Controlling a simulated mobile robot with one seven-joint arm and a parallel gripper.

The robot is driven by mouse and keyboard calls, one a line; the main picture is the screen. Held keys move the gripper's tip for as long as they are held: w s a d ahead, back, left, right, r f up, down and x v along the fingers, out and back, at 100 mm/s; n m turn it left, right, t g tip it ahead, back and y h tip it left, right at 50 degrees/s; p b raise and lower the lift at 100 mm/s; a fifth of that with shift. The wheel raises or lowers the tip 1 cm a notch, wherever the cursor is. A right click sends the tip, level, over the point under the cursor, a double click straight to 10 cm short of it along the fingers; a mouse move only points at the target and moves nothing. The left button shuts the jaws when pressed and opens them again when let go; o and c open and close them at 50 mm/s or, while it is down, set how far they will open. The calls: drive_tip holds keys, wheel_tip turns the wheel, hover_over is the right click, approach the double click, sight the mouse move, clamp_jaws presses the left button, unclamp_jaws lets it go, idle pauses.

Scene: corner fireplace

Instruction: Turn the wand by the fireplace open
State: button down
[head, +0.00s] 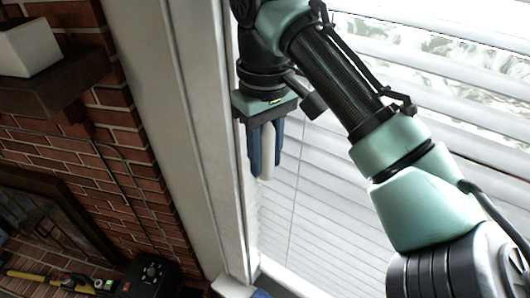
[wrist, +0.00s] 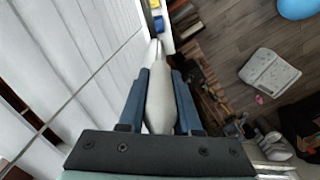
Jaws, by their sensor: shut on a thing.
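The wand (head: 267,172) is a white rod hanging at the left edge of the white window blind (head: 335,190). My gripper (head: 265,155) points down, and its two blue fingers are shut on the wand. The wrist view shows the white wand (wrist: 160,104) between both fingers, wide near the palm and narrowing beyond the tips. The blind's lower slats look nearly flat against each other. Bright gaps with foliage show between the upper slats at right. My arm hides part of the blind, and my gripper hides the wand's upper part.
A white window frame (head: 211,130) stands close left of my gripper. Further left is the brick fireplace wall (head: 135,165) with a dark mantel (head: 60,88) and a white block (head: 28,47). The wrist view shows a wooden floor (wrist: 228,58) with a white appliance (wrist: 268,72) and a blue ball (wrist: 297,8).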

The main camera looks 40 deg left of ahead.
drive_tip(key=shift+m, duration=0.4)
drive_tip(key=c, duration=0.6)
unclamp_jaws()
drive_tip(key=shift+d, duration=0.1)
wheel_tip(320, 180, up, 13)
drive_tip(key=shift+b, duration=1)
